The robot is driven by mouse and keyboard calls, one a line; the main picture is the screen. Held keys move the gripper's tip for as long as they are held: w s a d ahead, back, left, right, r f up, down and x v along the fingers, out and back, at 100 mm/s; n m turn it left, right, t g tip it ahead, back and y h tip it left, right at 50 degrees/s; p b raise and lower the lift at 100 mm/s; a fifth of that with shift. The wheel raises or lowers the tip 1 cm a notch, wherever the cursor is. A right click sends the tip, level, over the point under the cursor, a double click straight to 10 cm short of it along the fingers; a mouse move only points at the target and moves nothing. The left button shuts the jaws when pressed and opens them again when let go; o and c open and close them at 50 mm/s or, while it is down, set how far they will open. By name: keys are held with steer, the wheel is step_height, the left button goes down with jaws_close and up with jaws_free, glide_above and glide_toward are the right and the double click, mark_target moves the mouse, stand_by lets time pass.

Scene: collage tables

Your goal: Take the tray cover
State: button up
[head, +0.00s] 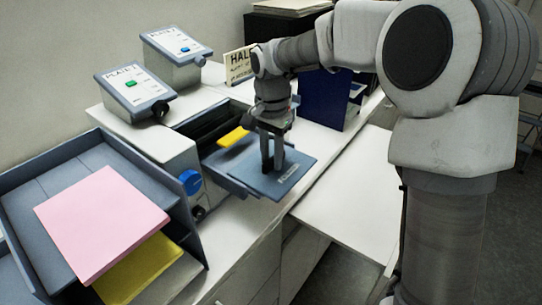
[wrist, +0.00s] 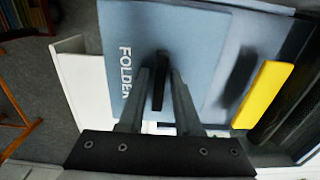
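The tray cover looks to be the flat blue-grey plate (head: 292,172) lettered "FOLDER" in the wrist view (wrist: 198,25). It has an upright dark handle (wrist: 159,88) in its middle. The cover lies at the front of the grey machine, over or on its pulled-out tray (head: 222,172); the contact is hidden. My gripper (head: 271,162) points down over the cover, its fingers on either side of the handle. In the wrist view, the gripper (wrist: 158,82) has the handle between its fingers; whether they press on it I cannot tell.
A yellow block (head: 233,137) lies beside the cover on the machine side. A grey tray (head: 75,165) with pink and yellow sheets stands at the left front. Two plate boxes (head: 135,90) stand behind. A dark blue panel (head: 325,98) stands upright behind my gripper. The white table (head: 345,205) at right is clear.

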mark_target(271, 159)
steer(key=shift+o, duration=1.2)
steer(key=shift+r, duration=0.1)
step_height(271, 159, up, 17)
steer(key=shift+p, duration=0.3)
steer(key=shift+r, duration=0.1)
steer(key=s+d+n+t, duration=0.35)
steer(key=s+d, duration=0.35)
steer(key=s, duration=0.6)
steer(key=s+d+f+n+t+b, duration=0.1)
steer(key=s+d+f+n, duration=0.3)
steer(key=s+f, duration=0.6)
steer(key=shift+s+d+t, duration=0.55)
steer(key=shift+s+d, duration=0.25)
steer(key=shift+d, duration=0.05)
